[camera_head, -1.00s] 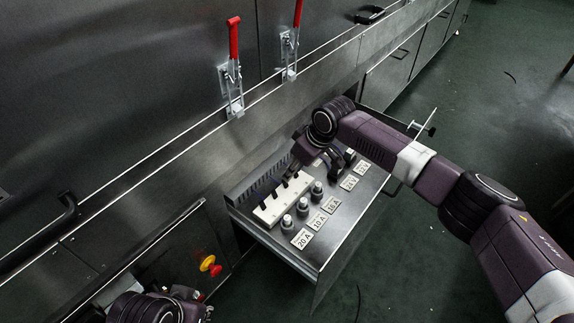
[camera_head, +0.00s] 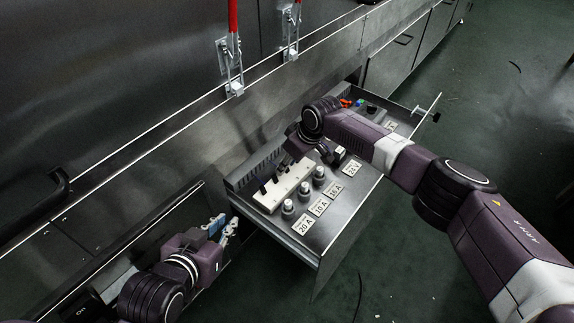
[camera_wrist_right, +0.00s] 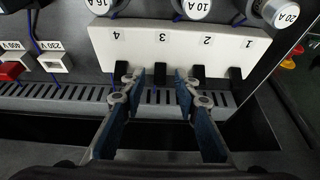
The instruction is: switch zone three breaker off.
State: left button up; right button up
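The breaker block (camera_head: 268,202) is a white strip in the pulled-out drawer. The right wrist view shows it (camera_wrist_right: 180,48) numbered 1 to 4 from right to left, with a black lever at each number. The zone three lever (camera_wrist_right: 160,72) stands between the two fingers of my right gripper (camera_wrist_right: 160,82), which are apart with a visible gap on each side. Levers 2 (camera_wrist_right: 198,72) and 4 (camera_wrist_right: 121,70) lie close by the fingertips. In the head view my right wrist partly covers the block. My left gripper (camera_head: 222,229) is left of the drawer, holding nothing visible; its finger gap is unclear.
The drawer (camera_head: 318,252) also holds round fuse caps (camera_head: 304,188) and labels such as 20 A (camera_head: 306,225). A slotted vent (camera_wrist_right: 50,93) runs beside the levers. Red-handled clamps (camera_head: 233,60) are on the panel behind. Open floor lies at the right.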

pick_arm(q)
jog(key=shift+w+d+r, duration=0.1)
jog(key=shift+w+r, duration=0.2)
jog(key=shift+r, duration=0.05)
pick_arm(e)
jog(key=shift+a+f, duration=0.1)
grip_shut()
